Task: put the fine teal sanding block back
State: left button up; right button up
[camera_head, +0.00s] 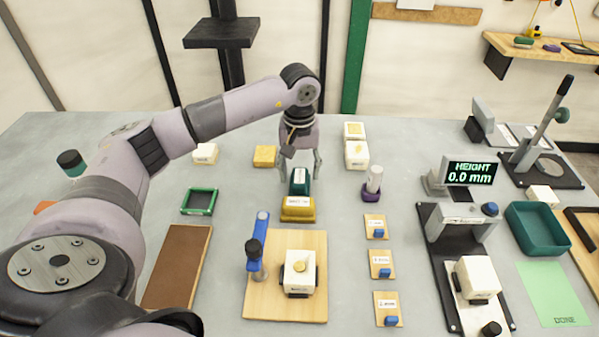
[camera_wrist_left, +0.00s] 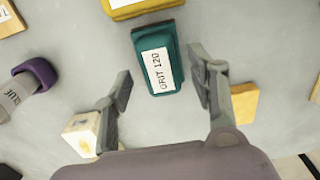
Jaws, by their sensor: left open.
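The teal sanding block (camera_head: 299,185) sits on the grey table, just behind a yellow block (camera_head: 297,210). In the left wrist view the teal block (camera_wrist_left: 172,88) shows a white label reading GRIT 120. My left gripper (camera_head: 300,173) is open and points down at it. In the wrist view its fingers (camera_wrist_left: 160,75) stand to either side of the block, with a gap on each side. A square green-edged frame (camera_head: 184,209) lies empty on the table to the left. My right gripper is not in view.
A wooden board (camera_head: 312,242) with a blue clamp (camera_head: 260,240) is at the front. A purple-based cylinder (camera_head: 371,195) stands to the right of the blocks. Yellow and cream foam pieces (camera_head: 265,156) (camera_head: 356,153) are behind. Bare table lies between the green frame and the blocks.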

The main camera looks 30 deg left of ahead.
aim_at(300, 175)
pick_arm(q)
notch_tip(300, 175, up, 11)
jog(key=b, duration=0.2)
dwell(0.6)
